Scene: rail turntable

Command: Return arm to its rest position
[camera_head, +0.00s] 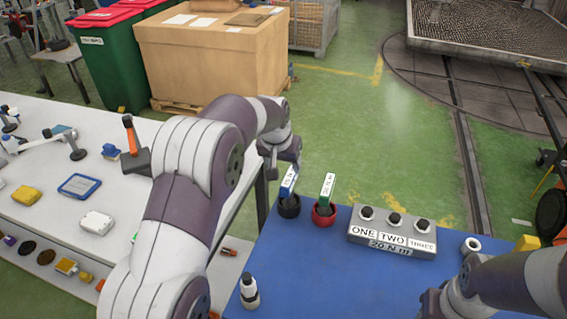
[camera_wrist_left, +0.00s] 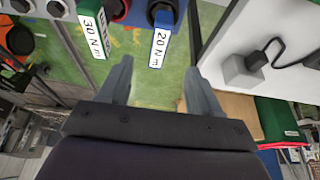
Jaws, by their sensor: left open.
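My left arm reaches up from the bottom of the head view. Its gripper (camera_head: 290,166) hangs at the table gap, just behind the blue tool. In the left wrist view the two fingers (camera_wrist_left: 158,92) are apart with nothing between them. A blue tool labelled 20 N m (camera_head: 289,182) stands in a black holder (camera_head: 289,207). A green tool labelled 30 N m (camera_head: 327,188) stands in a red holder (camera_head: 323,216).
The blue table (camera_head: 310,270) bears a grey block marked ONE, TWO, THREE (camera_head: 392,236), a small bottle-like item (camera_head: 249,291) and a white ring (camera_head: 471,246). A white table (camera_head: 45,215) with several parts lies left. A large carton (camera_head: 210,60) stands behind. Green floor (camera_head: 390,140) is open beyond.

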